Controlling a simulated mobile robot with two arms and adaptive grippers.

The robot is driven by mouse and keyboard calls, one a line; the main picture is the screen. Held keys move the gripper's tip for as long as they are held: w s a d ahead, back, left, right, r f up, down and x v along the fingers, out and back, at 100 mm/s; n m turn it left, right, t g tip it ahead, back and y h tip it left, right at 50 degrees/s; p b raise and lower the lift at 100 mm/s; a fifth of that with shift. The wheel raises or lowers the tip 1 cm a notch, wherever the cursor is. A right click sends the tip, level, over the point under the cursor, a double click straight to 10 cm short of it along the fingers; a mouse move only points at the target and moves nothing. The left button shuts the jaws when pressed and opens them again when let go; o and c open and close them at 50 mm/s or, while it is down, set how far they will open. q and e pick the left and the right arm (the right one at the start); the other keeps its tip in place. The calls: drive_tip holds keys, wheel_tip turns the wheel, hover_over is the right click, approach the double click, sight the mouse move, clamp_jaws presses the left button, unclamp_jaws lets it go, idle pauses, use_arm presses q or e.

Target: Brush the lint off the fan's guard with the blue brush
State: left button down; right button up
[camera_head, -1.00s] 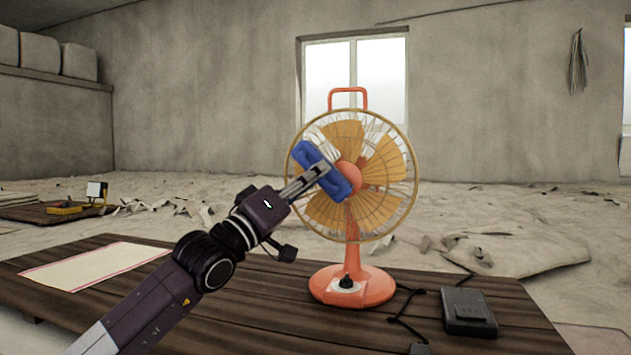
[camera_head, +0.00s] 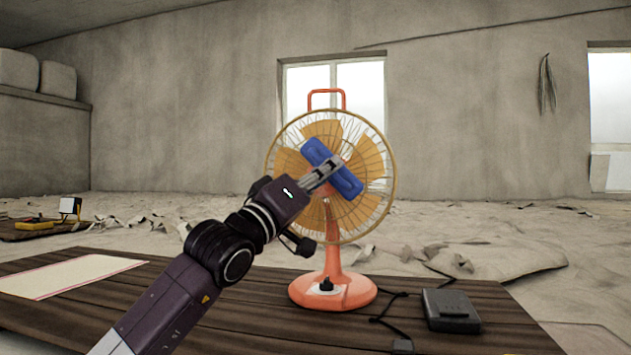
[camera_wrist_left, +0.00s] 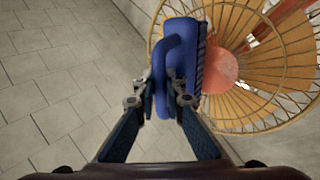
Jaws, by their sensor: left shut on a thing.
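The orange fan (camera_head: 331,290) stands upright on the dark plank table, its round wire guard (camera_head: 392,190) facing me. My left gripper (camera_head: 328,170) is shut on the blue brush (camera_head: 318,153) and holds it tilted in front of the middle of the guard, covering much of the hub. In the left wrist view the brush (camera_wrist_left: 180,35) sits between the fingertips (camera_wrist_left: 162,98), its dark bristles turned right towards the guard (camera_wrist_left: 232,125). The bristles are very close to the wires; I cannot tell if they touch. I cannot clearly make out lint on the guard. My right gripper is not in view.
The plank table (camera_head: 235,325) also bears a pale sheet (camera_head: 65,275) at the left and a dark box (camera_head: 450,310) right of the fan. A black cord (camera_head: 385,312) lies between the fan and the box. Torn scraps litter the floor behind.

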sight(344, 181)
use_arm(q)
drive_tip(key=shift+s+d, duration=0.15)
drive_tip(key=shift+d, duration=0.35)
drive_tip(key=shift+s+d+f+b, duration=0.1)
drive_tip(key=shift+s+d+b, duration=0.1)
drive_tip(key=shift+d+b, duration=0.3)
drive_tip(key=shift+s+d+f+b, duration=0.1)
drive_tip(key=shift+s+d+b, duration=0.05)
drive_tip(key=shift+d+b, duration=0.3)
drive_tip(key=shift+s+d+r+b, duration=0.1)
drive_tip(key=shift+d+r+b, duration=0.05)
drive_tip(key=shift+d, duration=0.3)
drive_tip(key=shift+s+d+r+b, duration=0.1)
drive_tip(key=shift+d+b, duration=0.05)
drive_tip(key=shift+d, duration=0.25)
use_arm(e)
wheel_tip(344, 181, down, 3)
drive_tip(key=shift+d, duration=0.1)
